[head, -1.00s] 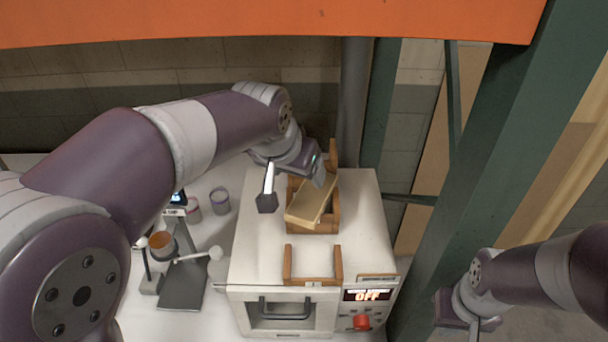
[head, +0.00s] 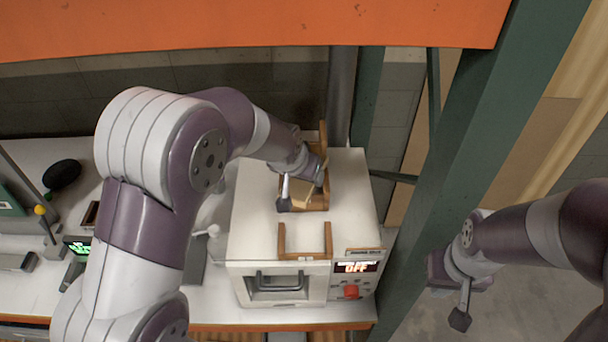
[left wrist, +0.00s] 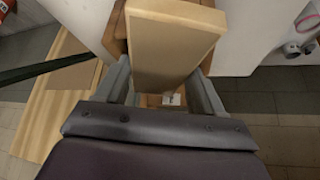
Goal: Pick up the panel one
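The panel, a flat tan board (head: 301,194), leans in a brown wooden rack (head: 323,138) on top of the white oven-like box. My left gripper (head: 302,189) is over the rack with its fingers spread, one on each side of the panel. In the left wrist view the panel (left wrist: 172,42) rises between the two fingers, with gaps visible beside its lower part. The gripper hides part of the panel in the head view. My right gripper (head: 450,292) hangs at the right, away from the box; only one finger shows clearly.
An empty wooden rack (head: 305,254) stands at the front of the box (head: 352,205). The box front has a red knob (head: 351,291) and a display reading OFF. A green post (head: 470,150) stands to the right. Lab items crowd the white table (head: 35,150) at left.

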